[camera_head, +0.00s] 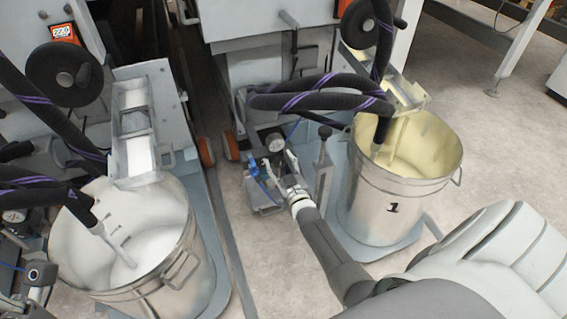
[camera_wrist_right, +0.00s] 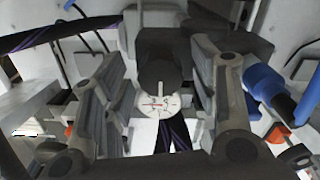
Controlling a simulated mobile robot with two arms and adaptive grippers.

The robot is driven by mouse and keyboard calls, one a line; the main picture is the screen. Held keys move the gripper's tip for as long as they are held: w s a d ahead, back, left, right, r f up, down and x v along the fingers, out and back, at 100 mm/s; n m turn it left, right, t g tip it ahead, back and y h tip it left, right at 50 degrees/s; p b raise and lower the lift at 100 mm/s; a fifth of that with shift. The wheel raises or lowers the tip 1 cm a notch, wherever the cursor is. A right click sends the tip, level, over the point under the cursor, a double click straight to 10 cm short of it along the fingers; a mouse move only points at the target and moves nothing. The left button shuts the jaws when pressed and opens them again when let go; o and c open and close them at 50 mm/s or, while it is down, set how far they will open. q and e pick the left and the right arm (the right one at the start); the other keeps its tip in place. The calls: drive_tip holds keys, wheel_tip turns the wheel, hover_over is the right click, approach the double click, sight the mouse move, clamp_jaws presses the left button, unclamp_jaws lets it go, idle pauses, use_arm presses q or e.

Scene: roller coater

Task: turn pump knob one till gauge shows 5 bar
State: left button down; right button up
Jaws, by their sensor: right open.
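Pump one stands on the floor between the two machines, beside the bucket marked 1 (camera_head: 393,208). Its round gauge (camera_head: 275,142) faces up in the head view. My right gripper (camera_head: 281,177) is at this pump and small in the head view, its fingers hard to make out. In the right wrist view my right gripper (camera_wrist_right: 158,100) is open, one finger on each side of a dark round knob (camera_wrist_right: 158,74). The gauge (camera_wrist_right: 157,104) shows just below the knob, with a red mark; its reading is too small to tell.
The bucket marked 1 holds pale yellow liquid. A second bucket (camera_head: 196,240) with white liquid stands at left, with another gauge (camera_head: 14,216) near it. Black hoses with purple stripes (camera_head: 320,95) hang above pump one. Open floor lies at right.

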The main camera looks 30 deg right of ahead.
drive_tip(key=v, duration=1.2)
idle(0.3)
